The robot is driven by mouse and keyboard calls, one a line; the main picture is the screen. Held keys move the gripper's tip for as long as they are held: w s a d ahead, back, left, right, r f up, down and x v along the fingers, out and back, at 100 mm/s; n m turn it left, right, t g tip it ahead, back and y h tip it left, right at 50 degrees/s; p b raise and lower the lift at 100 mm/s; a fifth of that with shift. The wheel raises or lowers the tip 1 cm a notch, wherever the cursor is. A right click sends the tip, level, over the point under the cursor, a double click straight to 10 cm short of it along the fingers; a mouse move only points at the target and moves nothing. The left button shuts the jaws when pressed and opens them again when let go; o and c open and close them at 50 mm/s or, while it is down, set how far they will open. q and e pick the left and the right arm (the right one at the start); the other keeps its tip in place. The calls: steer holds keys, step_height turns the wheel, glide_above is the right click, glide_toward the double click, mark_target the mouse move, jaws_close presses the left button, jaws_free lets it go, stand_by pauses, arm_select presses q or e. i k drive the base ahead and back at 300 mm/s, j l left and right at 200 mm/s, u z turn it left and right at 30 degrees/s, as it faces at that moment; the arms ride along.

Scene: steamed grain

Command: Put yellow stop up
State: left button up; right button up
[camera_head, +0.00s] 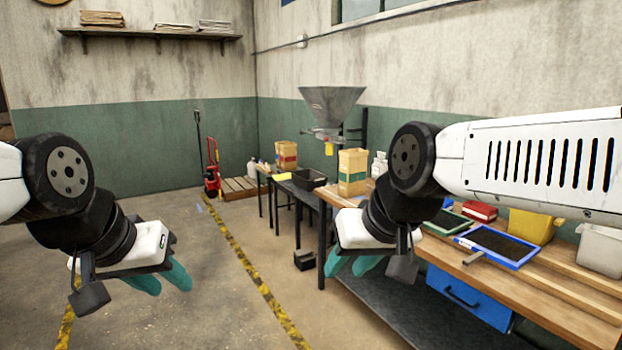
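A grey metal hopper (331,103) is fixed near the back wall above the far end of the benches. A small yellow piece (329,149) shows at its lower outlet; its exact position there is too small to tell. My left gripper (162,279) hangs over bare floor at the left, its teal fingers apart and empty. My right gripper (352,265) is in front of the wooden bench, its teal fingers apart and empty. Both grippers are well short of the hopper and touch nothing.
The wooden bench (545,290) at the right carries a blue-framed tray (497,246), a red box (479,211) and a yellow bin (532,226). A red hand truck (212,170) is by the wall. The left floor is clear.

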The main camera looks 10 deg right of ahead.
mark_target(288, 176)
steer(key=i+u, duration=0.15)
steer(key=i, duration=5.3)
steer(key=i+j+z, duration=0.25)
steer(key=i, duration=0.3)
steer(key=i+j+z, duration=0.2)
steer(key=i, duration=0.4)
steer(key=i+j+z, duration=0.25)
steer(key=i, duration=0.25)
